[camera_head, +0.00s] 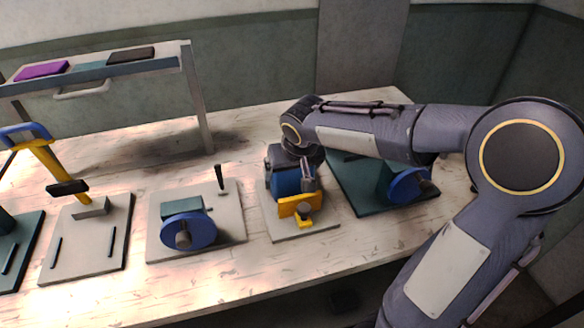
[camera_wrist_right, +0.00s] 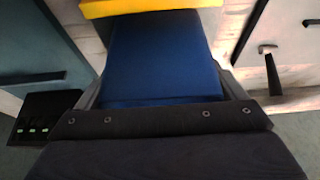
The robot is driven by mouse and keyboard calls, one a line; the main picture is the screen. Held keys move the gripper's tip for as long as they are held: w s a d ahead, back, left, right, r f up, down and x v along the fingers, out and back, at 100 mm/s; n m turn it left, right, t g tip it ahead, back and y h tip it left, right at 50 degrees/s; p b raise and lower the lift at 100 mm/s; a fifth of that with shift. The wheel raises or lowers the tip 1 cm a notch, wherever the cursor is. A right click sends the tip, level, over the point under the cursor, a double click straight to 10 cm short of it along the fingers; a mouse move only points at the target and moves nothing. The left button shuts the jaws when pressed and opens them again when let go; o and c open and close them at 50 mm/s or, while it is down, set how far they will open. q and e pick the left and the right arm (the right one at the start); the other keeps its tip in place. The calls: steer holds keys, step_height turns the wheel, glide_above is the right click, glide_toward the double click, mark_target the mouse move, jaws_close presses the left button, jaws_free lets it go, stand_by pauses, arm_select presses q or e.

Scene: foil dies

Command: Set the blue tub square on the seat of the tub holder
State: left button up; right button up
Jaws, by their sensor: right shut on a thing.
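The blue tub (camera_head: 288,182) is between the fingers of my right gripper (camera_head: 291,176), over the pale base plate with the yellow part. In the right wrist view the blue tub (camera_wrist_right: 163,58) fills the space between the fingers. The yellow part (camera_head: 300,206), which seems to belong to the tub holder, stands just in front of the tub; its edge also shows at the top of the wrist view (camera_wrist_right: 150,8). The gripper and tub hide the seat, so I cannot tell whether the tub touches it or is square. My left gripper is not in view.
A pale plate with a blue wheel (camera_head: 188,232) stands left of the holder, and a dark green plate (camera_head: 350,185) with another blue wheel (camera_head: 408,186) right. A yellow lever press (camera_head: 60,170) is far left. A raised shelf (camera_head: 130,68) stands behind.

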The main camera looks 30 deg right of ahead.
steer(key=shift+f, duration=0.2)
steer(key=o, duration=0.7)
steer(key=shift+r, duration=0.1)
